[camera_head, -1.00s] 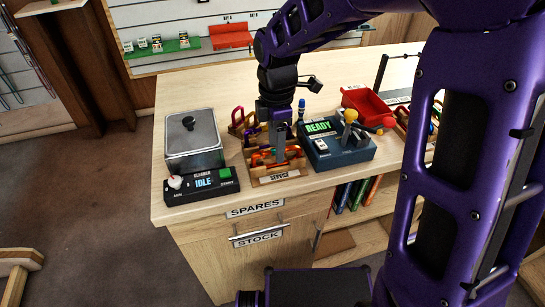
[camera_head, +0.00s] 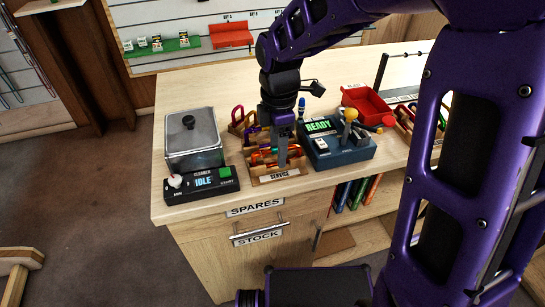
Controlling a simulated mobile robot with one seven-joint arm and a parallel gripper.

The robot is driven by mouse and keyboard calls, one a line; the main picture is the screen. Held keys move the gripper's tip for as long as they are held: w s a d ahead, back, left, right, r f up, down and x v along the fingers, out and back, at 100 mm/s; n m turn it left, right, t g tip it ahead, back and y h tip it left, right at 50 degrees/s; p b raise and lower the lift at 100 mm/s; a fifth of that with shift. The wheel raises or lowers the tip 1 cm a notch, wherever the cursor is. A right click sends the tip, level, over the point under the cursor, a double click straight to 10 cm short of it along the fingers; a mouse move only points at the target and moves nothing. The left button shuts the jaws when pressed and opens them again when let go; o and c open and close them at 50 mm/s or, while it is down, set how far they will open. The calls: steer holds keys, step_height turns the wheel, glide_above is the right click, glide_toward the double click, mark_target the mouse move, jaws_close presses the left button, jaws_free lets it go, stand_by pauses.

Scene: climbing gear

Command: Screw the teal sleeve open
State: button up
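The wooden tray labelled SERVICE (camera_head: 285,174) sits on the counter and holds several orange, red and purple carabiners (camera_head: 262,157). My gripper (camera_head: 282,163) points straight down into this tray, its fingertips among the carabiners. The fingers look close together from this side, and I cannot tell whether they are shut on anything. The teal sleeve is too small to make out surely; the gripper and the crowded gear hide that part of the tray.
Left of the tray are a lidded metal cleaner (camera_head: 193,142) and its IDLE control box (camera_head: 203,184). Close on the right stands a dark READY tester (camera_head: 342,150) with a yellow-knobbed lever. Behind it is a red bin (camera_head: 368,104). The counter's back left is clear.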

steer(key=shift+f+b, duration=0.7)
steer(key=shift+f, duration=0.55)
steer(key=shift+w+a+p, duration=0.2)
steer(key=shift+w+p, duration=0.1)
steer(key=shift+w, duration=0.45)
step_height(320, 180, up, 3)
steer(key=shift+f+p, duration=0.1)
steer(key=shift+p, duration=0.95)
steer(key=shift+r, duration=3.7)
